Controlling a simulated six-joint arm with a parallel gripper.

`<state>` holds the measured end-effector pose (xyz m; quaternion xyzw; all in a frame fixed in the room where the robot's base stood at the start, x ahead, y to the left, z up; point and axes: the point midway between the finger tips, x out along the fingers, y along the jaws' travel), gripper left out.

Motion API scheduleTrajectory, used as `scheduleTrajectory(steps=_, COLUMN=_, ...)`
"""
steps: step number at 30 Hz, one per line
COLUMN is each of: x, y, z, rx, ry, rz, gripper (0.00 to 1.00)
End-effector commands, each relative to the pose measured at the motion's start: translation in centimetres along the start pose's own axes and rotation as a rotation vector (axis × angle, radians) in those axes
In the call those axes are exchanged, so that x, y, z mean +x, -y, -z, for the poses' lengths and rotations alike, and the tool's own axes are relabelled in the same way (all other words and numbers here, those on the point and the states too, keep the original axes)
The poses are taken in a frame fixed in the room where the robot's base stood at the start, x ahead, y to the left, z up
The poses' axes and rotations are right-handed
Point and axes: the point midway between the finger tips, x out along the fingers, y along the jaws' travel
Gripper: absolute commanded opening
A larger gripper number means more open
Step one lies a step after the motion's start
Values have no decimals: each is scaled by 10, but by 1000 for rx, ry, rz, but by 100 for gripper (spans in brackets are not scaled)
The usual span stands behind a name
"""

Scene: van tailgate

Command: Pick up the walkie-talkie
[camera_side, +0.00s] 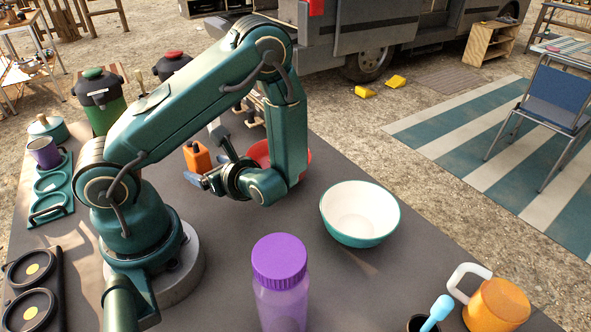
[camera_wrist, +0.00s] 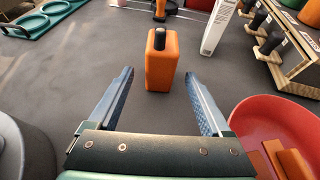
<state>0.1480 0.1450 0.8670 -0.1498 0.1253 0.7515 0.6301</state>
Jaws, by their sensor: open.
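The walkie-talkie appears to be the orange upright block with a short black stub on top (camera_wrist: 160,66). It stands on the grey table, ahead of my gripper in the wrist view. It also shows in the side view (camera_side: 198,160), partly hidden by my gripper. My gripper (camera_wrist: 160,77) is open and empty. Its two blue fingers point toward the orange block, one to each side of its line, with the block mostly beyond the fingertips. I see no contact. In the side view my gripper (camera_side: 204,154) is low beside the block.
A red bowl (camera_wrist: 262,112) with orange pieces inside lies close to the right finger. A white box (camera_wrist: 218,26) and a rack of dark-handled items (camera_wrist: 283,50) stand behind right. A white-and-teal bowl (camera_side: 360,213) and purple bottle (camera_side: 281,292) are elsewhere on the table.

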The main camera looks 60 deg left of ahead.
Motion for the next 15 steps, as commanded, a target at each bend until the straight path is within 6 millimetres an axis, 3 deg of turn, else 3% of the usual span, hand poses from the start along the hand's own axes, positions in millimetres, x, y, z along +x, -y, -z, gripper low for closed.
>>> scheduleTrajectory(steps=15, x=48, y=-1, z=0, rx=1, ry=0, rz=-3, gripper=82)
